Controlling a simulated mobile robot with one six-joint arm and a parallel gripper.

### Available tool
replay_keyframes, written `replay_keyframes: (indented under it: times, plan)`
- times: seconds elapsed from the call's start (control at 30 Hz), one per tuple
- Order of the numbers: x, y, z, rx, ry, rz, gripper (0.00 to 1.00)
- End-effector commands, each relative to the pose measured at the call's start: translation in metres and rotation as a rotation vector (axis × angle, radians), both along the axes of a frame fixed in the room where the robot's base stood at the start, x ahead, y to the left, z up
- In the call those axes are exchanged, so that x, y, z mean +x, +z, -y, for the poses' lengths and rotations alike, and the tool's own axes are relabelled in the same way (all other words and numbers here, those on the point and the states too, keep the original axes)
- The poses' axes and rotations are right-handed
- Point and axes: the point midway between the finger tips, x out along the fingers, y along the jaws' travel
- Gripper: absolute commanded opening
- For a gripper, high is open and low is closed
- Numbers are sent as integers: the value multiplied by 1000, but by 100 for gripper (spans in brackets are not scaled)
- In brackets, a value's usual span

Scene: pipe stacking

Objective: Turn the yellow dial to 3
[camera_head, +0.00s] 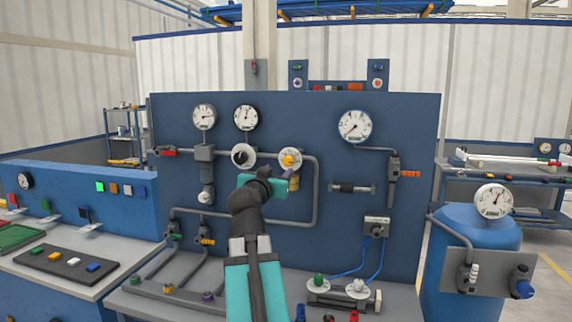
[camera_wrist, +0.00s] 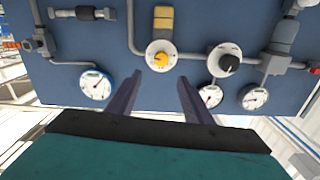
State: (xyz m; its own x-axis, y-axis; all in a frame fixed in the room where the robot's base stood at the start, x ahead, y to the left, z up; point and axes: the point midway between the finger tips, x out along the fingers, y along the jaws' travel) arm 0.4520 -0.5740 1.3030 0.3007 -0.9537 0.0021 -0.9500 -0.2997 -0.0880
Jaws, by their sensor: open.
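The yellow dial (camera_head: 289,160) is a yellow knob on a round white plate on the blue panel. In the wrist view the yellow dial (camera_wrist: 160,60) sits a little above the space between my fingertips, with a yellow block beside it. The numbers on its plate are too small to read. My gripper (camera_head: 279,178) is just below the dial in the head view, close to the panel. In the wrist view my gripper (camera_wrist: 158,78) has its two dark fingers spread wide, with nothing between them. I cannot tell how far the fingertips are from the plate.
A black dial (camera_head: 243,156) on a white plate is just left of the yellow one. Grey pipes run around both dials. Gauges (camera_head: 246,117) hang above, and a larger gauge (camera_head: 355,125) is at right. A blue tank (camera_head: 470,250) stands at far right.

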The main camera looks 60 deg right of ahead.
Motion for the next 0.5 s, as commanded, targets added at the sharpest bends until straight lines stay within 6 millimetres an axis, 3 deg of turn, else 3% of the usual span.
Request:
replay_keyframes:
  times: [0.27,0.5]
  plan:
    - [1,0,2,2,0,-2,46]
    - [6,1,17,3,-2,-2,46]
